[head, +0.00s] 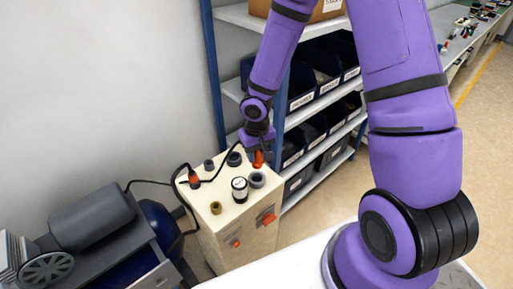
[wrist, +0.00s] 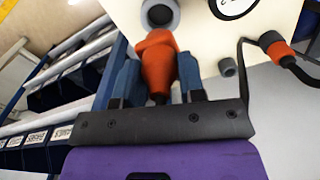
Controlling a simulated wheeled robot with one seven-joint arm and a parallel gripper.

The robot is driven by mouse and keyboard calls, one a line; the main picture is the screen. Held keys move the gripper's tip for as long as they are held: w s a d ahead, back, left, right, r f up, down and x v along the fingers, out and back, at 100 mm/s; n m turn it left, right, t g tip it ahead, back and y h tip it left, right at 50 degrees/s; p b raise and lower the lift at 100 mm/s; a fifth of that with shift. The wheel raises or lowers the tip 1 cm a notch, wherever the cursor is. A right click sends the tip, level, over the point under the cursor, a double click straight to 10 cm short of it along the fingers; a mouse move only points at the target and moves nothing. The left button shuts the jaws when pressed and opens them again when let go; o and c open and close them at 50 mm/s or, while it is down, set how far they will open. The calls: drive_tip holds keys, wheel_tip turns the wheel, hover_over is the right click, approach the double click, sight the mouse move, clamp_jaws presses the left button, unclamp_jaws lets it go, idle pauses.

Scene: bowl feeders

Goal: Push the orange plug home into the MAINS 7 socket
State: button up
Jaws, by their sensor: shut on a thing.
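My gripper (head: 258,148) is shut on the orange plug (head: 258,160), over the back right of a pale box (head: 245,226). In the wrist view the plug (wrist: 158,62) sits between two blue fingers, its front end pointing at a grey round socket (wrist: 160,14). The same socket (head: 257,180) lies just below the plug in the head view. The socket's dark opening shows, and the plug is outside it; I cannot tell whether they touch.
Another orange connector (head: 193,178) with a black cable stands at the box's left; it also shows in the wrist view (wrist: 272,42). Other round fittings (head: 234,158) share the top. Shelves with dark bins (head: 315,80) stand behind. Dark machinery (head: 90,218) is at left.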

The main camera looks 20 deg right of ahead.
drive_tip(key=shift+f, duration=2.3)
drive_tip(key=shift+f, duration=1.4)
idle(1.0)
drive_tip(key=o, duration=1.3)
drive_tip(key=shift+r, duration=0.1)
drive_tip(key=shift+r, duration=3.55)
drive_tip(key=shift+r, duration=2)
